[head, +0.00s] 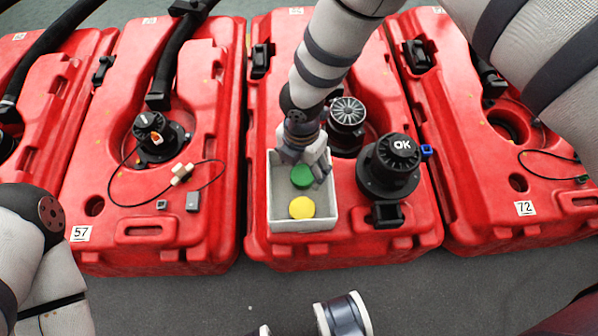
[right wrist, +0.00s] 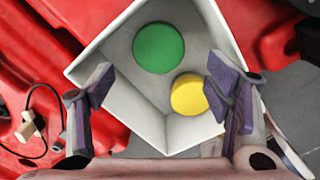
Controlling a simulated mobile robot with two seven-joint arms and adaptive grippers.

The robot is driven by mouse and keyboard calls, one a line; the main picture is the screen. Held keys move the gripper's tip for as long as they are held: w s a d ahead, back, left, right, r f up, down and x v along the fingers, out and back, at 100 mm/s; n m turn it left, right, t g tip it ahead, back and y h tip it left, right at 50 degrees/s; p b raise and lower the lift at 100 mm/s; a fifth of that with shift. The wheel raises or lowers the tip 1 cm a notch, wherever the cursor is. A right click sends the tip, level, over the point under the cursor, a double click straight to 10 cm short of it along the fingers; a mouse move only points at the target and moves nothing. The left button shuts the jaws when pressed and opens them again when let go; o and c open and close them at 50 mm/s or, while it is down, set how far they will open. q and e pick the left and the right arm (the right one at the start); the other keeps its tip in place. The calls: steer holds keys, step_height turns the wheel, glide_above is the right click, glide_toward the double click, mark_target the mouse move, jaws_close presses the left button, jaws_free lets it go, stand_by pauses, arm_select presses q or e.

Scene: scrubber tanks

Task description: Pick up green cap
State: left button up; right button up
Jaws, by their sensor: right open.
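The green cap (head: 301,177) lies in a white open-topped tray (head: 304,225), beside a yellow cap (head: 302,207). In the right wrist view the green cap (right wrist: 158,48) is fully visible on the tray floor, with the yellow cap (right wrist: 189,95) nearer the gripper. My right gripper (head: 308,168) points down over the tray's far part and partly covers the green cap in the head view. In the right wrist view its fingers (right wrist: 163,95) are wide apart with nothing between them.
The tray rests on a red tank (head: 350,240). Black caps, one marked OK (head: 400,145), stand right of it. More red tanks flank it, one with a looped cable (head: 205,180) and a dark hose (head: 165,70). Grey floor (head: 200,305) in front is clear.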

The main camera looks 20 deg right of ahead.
mark_target(301, 176)
step_height(301, 176, down, 7)
steer(key=shift+w+d+r+b, duration=0.1)
steer(key=shift+w+r+b, duration=0.05)
steer(key=shift+b, duration=0.65)
steer(key=shift+r, duration=0.1)
steer(key=c, duration=1)
